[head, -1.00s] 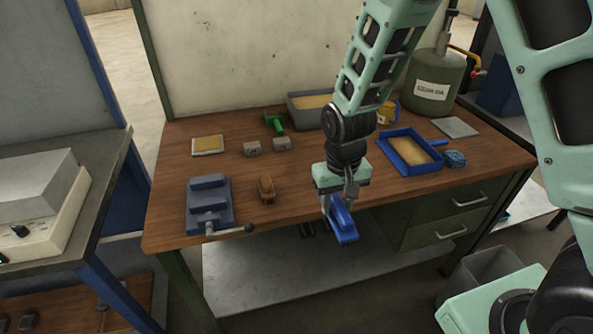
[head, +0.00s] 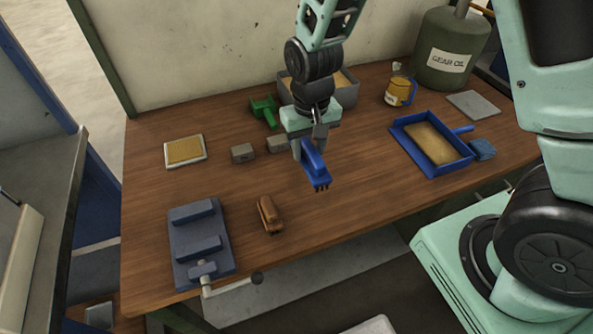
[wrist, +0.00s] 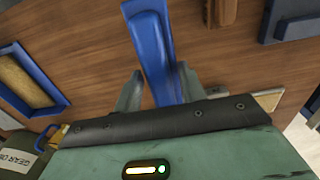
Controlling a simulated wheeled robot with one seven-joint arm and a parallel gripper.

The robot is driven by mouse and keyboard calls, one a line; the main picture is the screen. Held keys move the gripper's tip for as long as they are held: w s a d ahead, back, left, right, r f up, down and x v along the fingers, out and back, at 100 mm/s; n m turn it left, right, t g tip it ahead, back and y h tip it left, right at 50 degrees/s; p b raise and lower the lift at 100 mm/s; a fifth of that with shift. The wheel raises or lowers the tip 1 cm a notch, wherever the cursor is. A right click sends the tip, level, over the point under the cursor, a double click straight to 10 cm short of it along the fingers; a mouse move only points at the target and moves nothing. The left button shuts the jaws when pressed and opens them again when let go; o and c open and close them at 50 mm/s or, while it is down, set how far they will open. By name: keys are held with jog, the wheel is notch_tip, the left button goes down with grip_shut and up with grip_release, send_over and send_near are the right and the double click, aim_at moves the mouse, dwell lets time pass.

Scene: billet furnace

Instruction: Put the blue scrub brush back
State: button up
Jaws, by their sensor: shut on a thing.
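The blue scrub brush (head: 315,167) has a blue handle and dark bristles at its lower end. My gripper (head: 308,142) is shut on its handle and holds it over the middle of the wooden bench, bristle end towards the front. In the wrist view the brush (wrist: 150,45) sticks out between the two fingers (wrist: 158,85). Whether the brush touches the bench top is hard to tell; it looks held above it.
A brown brush-like object (head: 268,214) and a blue-grey vise (head: 203,240) are at front left. Two small grey blocks (head: 243,153), a green scoop (head: 264,108) and a grey bin (head: 345,92) lie behind. Bare wood lies between.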

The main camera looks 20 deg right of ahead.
jog(key=shift+w+f, duration=0.15)
jog(key=shift+w, duration=0.15)
jog(key=shift+f+p, duration=1.25)
jog(key=shift+f, duration=3.6)
jog(key=shift+f, duration=0.2)
jog(key=o, duration=0.9)
